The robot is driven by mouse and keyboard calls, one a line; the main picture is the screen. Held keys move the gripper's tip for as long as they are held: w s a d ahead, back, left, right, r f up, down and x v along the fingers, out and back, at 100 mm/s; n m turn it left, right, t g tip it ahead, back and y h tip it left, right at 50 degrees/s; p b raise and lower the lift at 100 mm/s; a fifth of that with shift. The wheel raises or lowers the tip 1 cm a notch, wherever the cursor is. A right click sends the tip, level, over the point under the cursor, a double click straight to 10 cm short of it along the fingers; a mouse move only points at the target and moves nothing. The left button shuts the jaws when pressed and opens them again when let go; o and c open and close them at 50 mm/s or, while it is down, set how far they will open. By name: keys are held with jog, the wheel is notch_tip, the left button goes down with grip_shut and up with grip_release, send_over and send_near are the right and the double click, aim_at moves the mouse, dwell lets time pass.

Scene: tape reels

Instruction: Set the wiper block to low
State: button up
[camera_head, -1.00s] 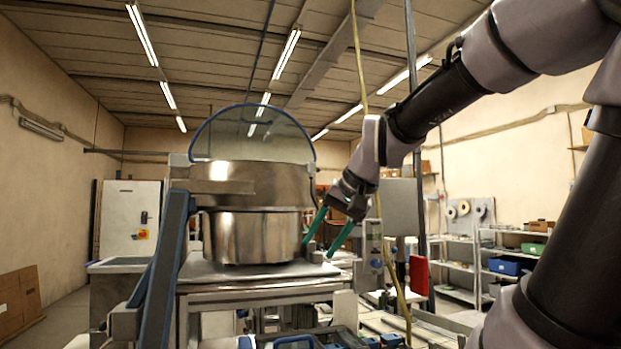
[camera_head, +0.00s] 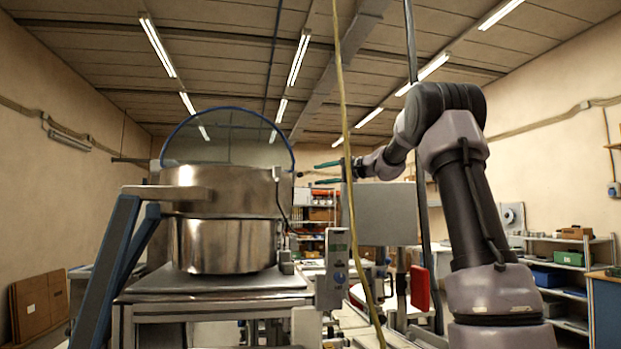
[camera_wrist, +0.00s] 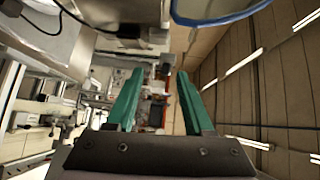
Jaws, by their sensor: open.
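My gripper (camera_head: 318,171) has green fingers and is held out level to the left, just right of the steel bowl machine (camera_head: 226,230) in the head view. In the wrist view its two fingers (camera_wrist: 158,92) are spread apart with nothing between them. I cannot pick out the wiper block or any low marking in either view. A small grey control box (camera_head: 337,265) with green and blue marks stands right of the bowl, below my gripper; its lettering is too small to read.
A clear guard with a blue rim (camera_head: 228,108) rises over the bowl, close by my gripper; its rim (camera_wrist: 222,18) also shows in the wrist view. A yellow cable (camera_head: 346,150) hangs in front of my arm. A grey panel (camera_head: 386,214) stands below my forearm.

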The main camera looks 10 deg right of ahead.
aim_at(301, 175)
jog(key=shift+t+y, duration=0.3)
jog(key=w+a, duration=0.2)
jog(key=w, duration=0.1)
jog(key=w+a, duration=0.1)
jog(key=w, duration=0.2)
jog(key=w+a, duration=0.2)
jog(key=w, duration=0.1)
jog(key=shift+w+a+r, duration=0.35)
jog(key=shift+r, duration=0.05)
grip_shut()
dwell(0.8)
